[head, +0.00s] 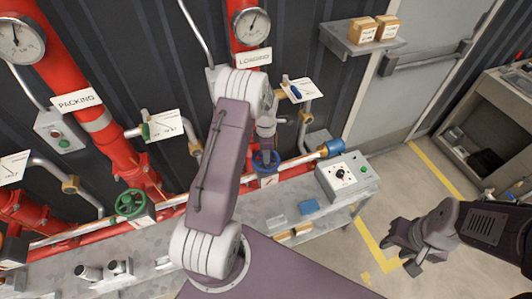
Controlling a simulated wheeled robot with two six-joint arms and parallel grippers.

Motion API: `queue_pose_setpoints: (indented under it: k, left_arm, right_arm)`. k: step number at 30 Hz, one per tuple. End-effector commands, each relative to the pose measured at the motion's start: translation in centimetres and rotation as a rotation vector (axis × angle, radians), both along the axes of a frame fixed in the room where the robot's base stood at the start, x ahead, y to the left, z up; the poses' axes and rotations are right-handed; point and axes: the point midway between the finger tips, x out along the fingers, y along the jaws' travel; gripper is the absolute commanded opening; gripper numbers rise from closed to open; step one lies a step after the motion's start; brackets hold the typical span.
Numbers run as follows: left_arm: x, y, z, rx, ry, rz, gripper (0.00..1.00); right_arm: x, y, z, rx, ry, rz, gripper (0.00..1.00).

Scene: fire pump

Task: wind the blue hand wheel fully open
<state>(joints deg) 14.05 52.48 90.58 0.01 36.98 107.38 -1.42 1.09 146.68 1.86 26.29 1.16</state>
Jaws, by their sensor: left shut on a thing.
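The blue hand wheel (266,161) sits on the pipework just right of my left arm, in the middle of the head view. My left gripper (266,147) points down at it and is shut on it; the fingertips are small and partly hidden against the wheel. My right gripper (396,258) hangs at the lower right, well away from the wheel. Its fingers are apart and nothing shows between them.
A green hand wheel (131,203) is on the pipe at left. A grey control box (347,176) stands on the bench at right. Red pipes with gauges (251,24) rise behind my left arm. A shelf with small boxes (362,30) is at the top.

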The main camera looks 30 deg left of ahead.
Motion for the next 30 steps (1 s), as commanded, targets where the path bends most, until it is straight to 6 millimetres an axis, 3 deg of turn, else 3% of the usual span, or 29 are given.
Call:
queue_pose_setpoints:
  k: [7, 16, 17, 18, 27, 30]
  left_arm:
    - [0.26, 0.13, 0.33, 0.002, -0.009, 0.502, 0.00]
    - [0.28, 0.14, 0.28, 0.001, -0.010, 0.591, 0.00]
    - [0.28, 0.14, 0.28, 0.001, -0.010, 0.591, 0.39]
    - [0.27, 0.13, 0.27, 0.001, -0.009, 0.591, 0.50]
    - [0.09, 0.04, 0.11, 0.001, -0.004, 0.577, 0.50]
    - [0.08, 0.02, 0.14, 0.001, -0.002, 0.430, 0.50]
  right_arm:
    - [0.00, 0.00, 0.48, 0.000, 0.000, 0.000, 0.36]
    - [0.00, 0.00, 0.47, 0.000, 0.000, 0.000, 0.36]
    - [0.00, 0.00, 0.47, 0.000, 0.000, 0.000, 0.36]
    - [0.00, 0.00, 0.47, 0.000, 0.000, 0.000, 0.36]
    - [0.00, 0.00, 0.45, 0.000, 0.000, 0.000, 0.36]
    - [0.00, 0.00, 0.59, 0.000, 0.000, 0.000, 0.36]
